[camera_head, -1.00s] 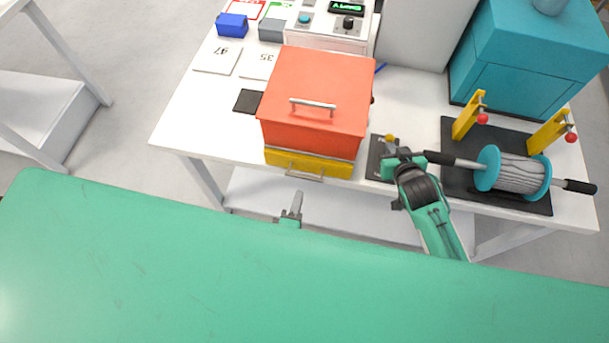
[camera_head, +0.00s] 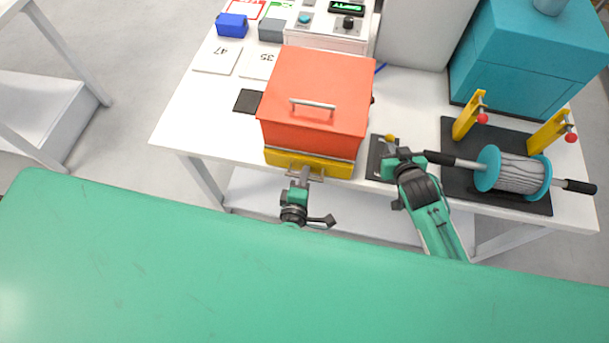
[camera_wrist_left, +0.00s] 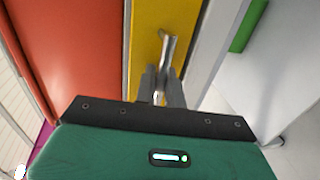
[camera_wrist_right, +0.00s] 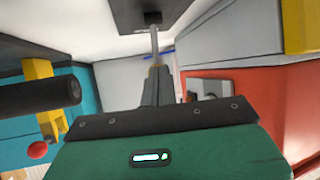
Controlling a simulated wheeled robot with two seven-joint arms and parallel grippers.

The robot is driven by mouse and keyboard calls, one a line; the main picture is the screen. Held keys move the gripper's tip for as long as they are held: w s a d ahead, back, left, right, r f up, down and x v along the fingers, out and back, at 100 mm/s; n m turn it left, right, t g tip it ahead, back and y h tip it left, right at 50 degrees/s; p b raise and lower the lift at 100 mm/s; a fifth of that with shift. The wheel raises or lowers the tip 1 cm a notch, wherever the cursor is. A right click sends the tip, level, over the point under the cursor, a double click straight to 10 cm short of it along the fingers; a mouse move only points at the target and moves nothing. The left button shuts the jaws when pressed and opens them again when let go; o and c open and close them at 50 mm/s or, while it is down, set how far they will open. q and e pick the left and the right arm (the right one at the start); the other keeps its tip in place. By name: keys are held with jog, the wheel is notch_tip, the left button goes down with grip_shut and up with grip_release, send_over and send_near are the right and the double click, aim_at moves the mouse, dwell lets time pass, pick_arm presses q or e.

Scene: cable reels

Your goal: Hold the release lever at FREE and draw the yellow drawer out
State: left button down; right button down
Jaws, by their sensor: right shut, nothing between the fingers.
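The yellow drawer (camera_head: 330,167) sits at the bottom of the orange cabinet (camera_head: 318,90), its front about flush. Its metal bar handle (camera_wrist_left: 167,48) shows in the left wrist view. My left gripper (camera_head: 305,172) is at this handle; its fingers (camera_wrist_left: 160,80) lie either side of the bar, but whether they grip it is unclear. The release lever shows a yellow knob (camera_head: 389,138) by a dark plate (camera_head: 374,158) right of the cabinet. My right gripper (camera_head: 391,148) is shut and empty beside the lever. In the right wrist view the lever's rod (camera_wrist_right: 155,45) rises past its fingertips; contact is unclear.
A teal cable reel (camera_head: 520,173) on a shaft lies right of my right arm, near yellow posts (camera_head: 468,116) on a black mat. A control box (camera_head: 325,28) stands behind the cabinet. A green surface (camera_head: 200,270) fills the foreground.

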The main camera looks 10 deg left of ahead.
pick_arm(q)
jog(key=s, duration=0.5)
dwell(0.3)
jog(key=c, duration=1.9)
grip_release()
jog(key=shift+s, duration=0.1)
jog(key=s, duration=0.4)
jog(key=s+r, duration=0.1)
jog(key=s, duration=0.2)
jog(key=s+r, duration=0.1)
jog(key=s, duration=0.3)
jog(key=shift+s+r, duration=0.15)
jog(key=shift+s, duration=0.2)
